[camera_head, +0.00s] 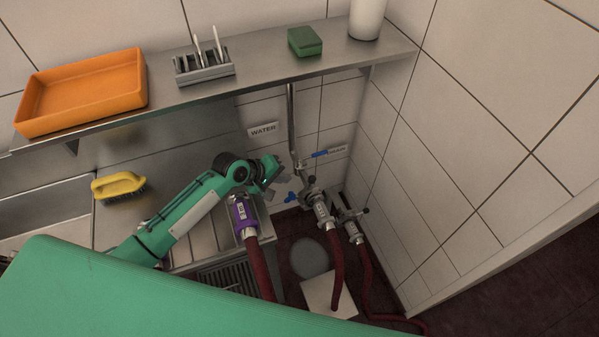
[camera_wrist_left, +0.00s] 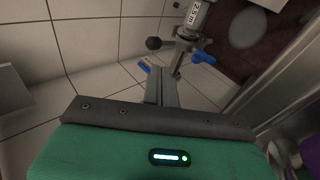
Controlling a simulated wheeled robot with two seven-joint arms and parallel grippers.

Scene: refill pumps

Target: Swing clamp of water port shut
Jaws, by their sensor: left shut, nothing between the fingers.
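The water port with its clamp (camera_head: 312,194) joins a silver hose coupling below the WATER sign (camera_head: 263,131) and the vertical pipe (camera_head: 292,120). In the left wrist view the coupling (camera_wrist_left: 194,17) is at the top, with a dark clamp knob (camera_wrist_left: 153,43) and a blue wing handle (camera_wrist_left: 203,57) beside it. I cannot tell whether the clamp is fully shut. My left gripper (camera_head: 276,173) is shut and empty, to the left of the port and apart from it. Its grey fingers (camera_wrist_left: 165,78) point towards the clamp. My right gripper is not in view.
A second coupled port (camera_head: 350,224) stands to the right, near the tiled wall. A purple hose coupling (camera_head: 243,216) is just below my left wrist. The steel shelf (camera_head: 260,69) runs above, with an orange tray (camera_head: 85,91). A yellow brush (camera_head: 118,184) lies at the left.

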